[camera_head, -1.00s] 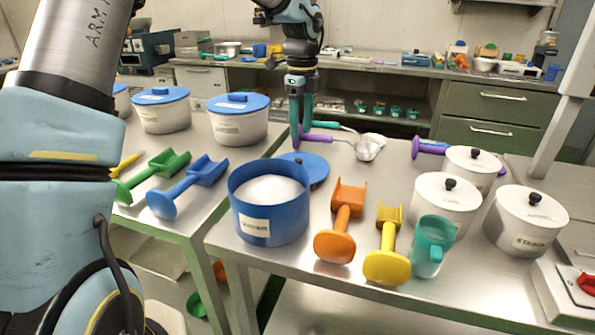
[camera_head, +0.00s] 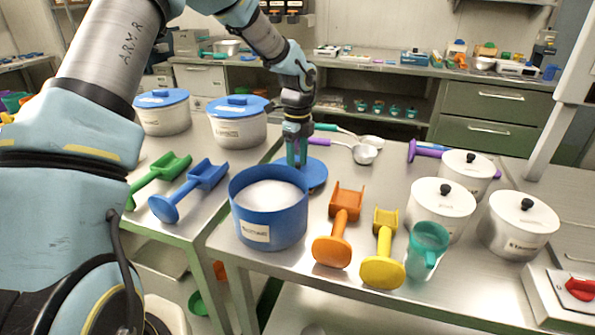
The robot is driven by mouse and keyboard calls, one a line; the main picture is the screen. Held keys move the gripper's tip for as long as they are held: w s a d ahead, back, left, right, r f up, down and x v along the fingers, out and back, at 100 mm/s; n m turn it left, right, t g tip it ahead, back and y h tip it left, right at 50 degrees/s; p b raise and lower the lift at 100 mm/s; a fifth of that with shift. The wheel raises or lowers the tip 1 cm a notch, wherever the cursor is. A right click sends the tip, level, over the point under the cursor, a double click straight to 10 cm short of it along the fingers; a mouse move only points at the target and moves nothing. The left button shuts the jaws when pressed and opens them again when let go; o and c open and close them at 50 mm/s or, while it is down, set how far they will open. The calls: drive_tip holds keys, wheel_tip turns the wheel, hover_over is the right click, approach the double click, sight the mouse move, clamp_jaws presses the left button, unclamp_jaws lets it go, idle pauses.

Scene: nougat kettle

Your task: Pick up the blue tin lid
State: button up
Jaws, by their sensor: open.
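The blue tin lid (camera_head: 314,174) lies flat on the metal table, just behind the open blue tin (camera_head: 270,224), which is full of white powder. The tin hides the lid's near left part. My gripper (camera_head: 297,161) points down over the lid, with its teal fingers at the lid's middle. The fingers are open. They hide the lid's centre, so I cannot tell whether a knob sits between them or whether they touch it.
An orange scoop (camera_head: 342,215), a yellow scoop (camera_head: 384,262) and a teal jug (camera_head: 425,250) stand right of the tin. White lidded pots (camera_head: 440,207) are farther right. Ladles (camera_head: 364,154) lie behind the lid. Blue-lidded pots (camera_head: 238,130) stand on the left table.

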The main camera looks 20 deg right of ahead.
drive_tip(key=shift+c, duration=0.3)
clamp_jaws()
idle(0.4)
